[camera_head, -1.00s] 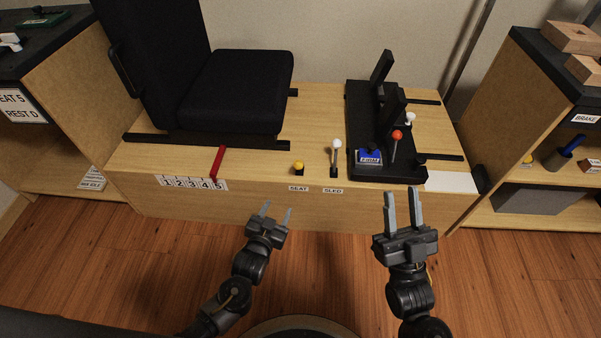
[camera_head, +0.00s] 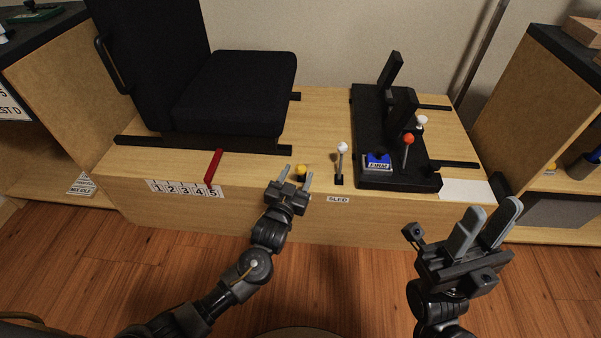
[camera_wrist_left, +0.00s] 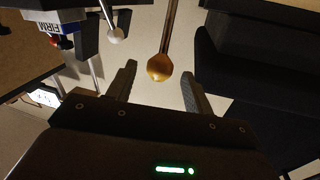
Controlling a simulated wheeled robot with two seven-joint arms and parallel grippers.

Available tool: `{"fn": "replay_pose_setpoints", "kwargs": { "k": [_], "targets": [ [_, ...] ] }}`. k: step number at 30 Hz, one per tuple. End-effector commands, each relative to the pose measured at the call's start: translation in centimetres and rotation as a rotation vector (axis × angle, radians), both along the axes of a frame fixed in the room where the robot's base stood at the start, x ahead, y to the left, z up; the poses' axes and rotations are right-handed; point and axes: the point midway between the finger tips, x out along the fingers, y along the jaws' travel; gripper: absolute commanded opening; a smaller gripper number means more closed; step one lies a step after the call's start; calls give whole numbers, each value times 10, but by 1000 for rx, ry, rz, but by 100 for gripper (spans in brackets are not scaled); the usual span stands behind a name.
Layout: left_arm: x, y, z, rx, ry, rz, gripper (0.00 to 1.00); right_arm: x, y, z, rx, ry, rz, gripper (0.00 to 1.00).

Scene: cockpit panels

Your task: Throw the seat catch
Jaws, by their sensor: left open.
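The seat catch is a short lever with a yellow knob (camera_head: 302,170) at the front edge of the wooden platform; its SEAT label is hidden behind my left gripper. My left gripper (camera_head: 298,178) is open, its fingertips close to the knob in the head view. In the left wrist view the yellow knob (camera_wrist_left: 160,67) hangs between the open fingers, a little beyond the tips; I cannot tell whether they touch it. The black seat (camera_head: 235,90) stands on rails at the left. My right gripper (camera_head: 484,226) is at the lower right, fingers apart, empty.
The white-knobbed SLED lever (camera_head: 342,148) stands just right of the yellow knob. Further right is a black sled (camera_head: 400,183) with a red-knobbed lever (camera_head: 408,140) and a blue FIRM block (camera_head: 378,162). A red pointer (camera_head: 213,167) rests by the numbered scale (camera_head: 180,189), near 5.

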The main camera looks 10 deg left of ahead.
Motion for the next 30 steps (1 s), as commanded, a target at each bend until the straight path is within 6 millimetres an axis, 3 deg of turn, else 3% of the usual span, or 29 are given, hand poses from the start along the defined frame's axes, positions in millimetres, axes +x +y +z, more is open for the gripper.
{"fn": "replay_pose_setpoints", "kwargs": {
  "k": [6,17,27,30],
  "targets": [
    [23,-7,-1,-1,0,-3,52,3,1,1,-1,-27,-1,34],
    [28,-8,0,0,0,-2,52,5,2,3,-2,-28,-1,34],
    [28,-8,0,-1,0,-2,8,4,2,3,-1,-30,-1,34],
    [28,-8,0,-1,0,-2,0,4,2,3,-1,-31,-1,34]
  ]
}}
